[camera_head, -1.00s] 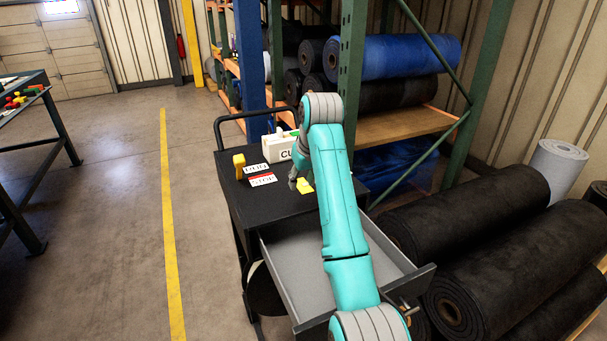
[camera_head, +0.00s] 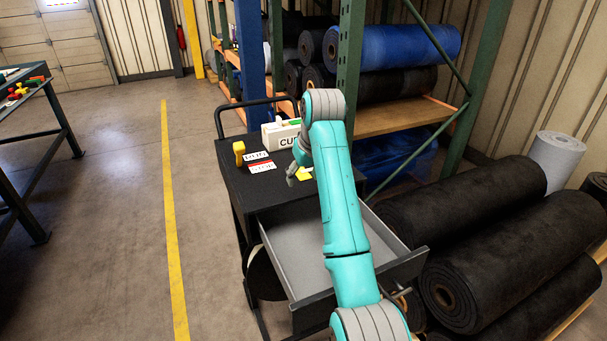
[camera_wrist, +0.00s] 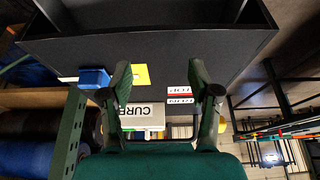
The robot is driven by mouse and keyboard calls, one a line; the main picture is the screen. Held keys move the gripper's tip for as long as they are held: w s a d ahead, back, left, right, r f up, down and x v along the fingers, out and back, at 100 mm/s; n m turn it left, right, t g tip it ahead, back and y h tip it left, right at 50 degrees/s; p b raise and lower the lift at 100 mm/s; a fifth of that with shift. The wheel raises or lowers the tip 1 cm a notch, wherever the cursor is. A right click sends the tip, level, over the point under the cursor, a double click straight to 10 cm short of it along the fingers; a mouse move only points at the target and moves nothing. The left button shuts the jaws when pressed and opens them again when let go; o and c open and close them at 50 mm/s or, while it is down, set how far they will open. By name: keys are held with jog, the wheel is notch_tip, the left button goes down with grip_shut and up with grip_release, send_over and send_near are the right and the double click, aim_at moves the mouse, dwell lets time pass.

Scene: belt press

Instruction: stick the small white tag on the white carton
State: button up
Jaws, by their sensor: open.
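The white carton (camera_head: 287,141) with black lettering stands at the back of the black cart top; it also shows in the wrist view (camera_wrist: 145,115). A small white tag reading RUN (camera_head: 256,156) lies flat in front of it, also in the wrist view (camera_wrist: 180,99). A red-and-white STOP tag (camera_head: 262,167) lies beside it. My gripper (camera_head: 292,180) is above the cart top, right of the tags. In the wrist view my gripper (camera_wrist: 160,76) has its fingers wide apart with nothing between them. A yellow square (camera_wrist: 141,76) lies flat below.
A yellow block (camera_head: 239,152) stands left of the tags. A blue box (camera_wrist: 94,78) shows on the cart top in the wrist view. The cart's grey drawer (camera_head: 283,247) is pulled out below my arm.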

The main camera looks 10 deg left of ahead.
jog(key=shift+s+d, duration=0.35)
jog(key=shift+s, duration=0.3)
jog(key=shift+s+d, duration=0.3)
jog(key=shift+s, duration=0.35)
